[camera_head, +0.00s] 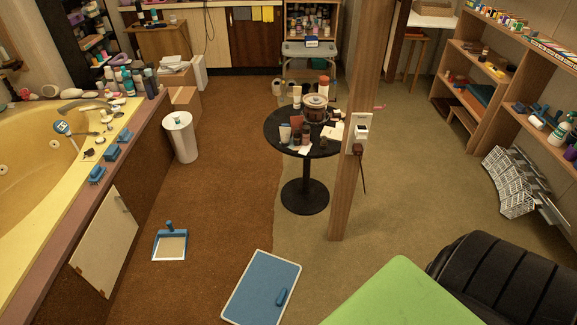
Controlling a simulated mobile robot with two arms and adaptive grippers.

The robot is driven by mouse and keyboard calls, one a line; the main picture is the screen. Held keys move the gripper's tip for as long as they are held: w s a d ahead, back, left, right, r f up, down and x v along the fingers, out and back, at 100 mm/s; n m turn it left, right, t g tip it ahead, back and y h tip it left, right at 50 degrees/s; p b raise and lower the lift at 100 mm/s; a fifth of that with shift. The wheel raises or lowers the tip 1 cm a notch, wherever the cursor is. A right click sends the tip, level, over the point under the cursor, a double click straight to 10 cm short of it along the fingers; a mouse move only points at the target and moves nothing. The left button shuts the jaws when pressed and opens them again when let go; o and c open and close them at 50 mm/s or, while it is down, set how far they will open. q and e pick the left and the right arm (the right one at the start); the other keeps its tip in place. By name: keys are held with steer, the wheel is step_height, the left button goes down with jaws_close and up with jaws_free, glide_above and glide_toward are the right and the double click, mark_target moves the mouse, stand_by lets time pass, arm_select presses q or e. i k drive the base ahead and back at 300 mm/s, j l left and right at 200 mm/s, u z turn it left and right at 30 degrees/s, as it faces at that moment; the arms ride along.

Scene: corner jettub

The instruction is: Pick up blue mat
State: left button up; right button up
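A flat blue rectangular panel with a pale border (258,284) lies on the floor at the bottom middle, where the brown and olive carpets meet. It looks like the blue mat, though I cannot be sure. A small darker blue handle-like piece (282,297) is on its right part. Its lower edge reaches the bottom of the picture. Neither of my grippers is in view.
A round black table (308,197) with jars stands beside a wooden post (352,190). A blue-framed dustpan-like item (170,246) lies left. A green surface (398,296) and black padded seat (505,275) fill the lower right. The yellow tub (30,225) is left. Brown carpet is open between.

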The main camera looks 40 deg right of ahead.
mark_target(261, 296)
steer(key=k+z, duration=0.1)
steer(key=z, duration=0.3)
steer(key=k+z, duration=0.15)
steer(key=z, duration=0.25)
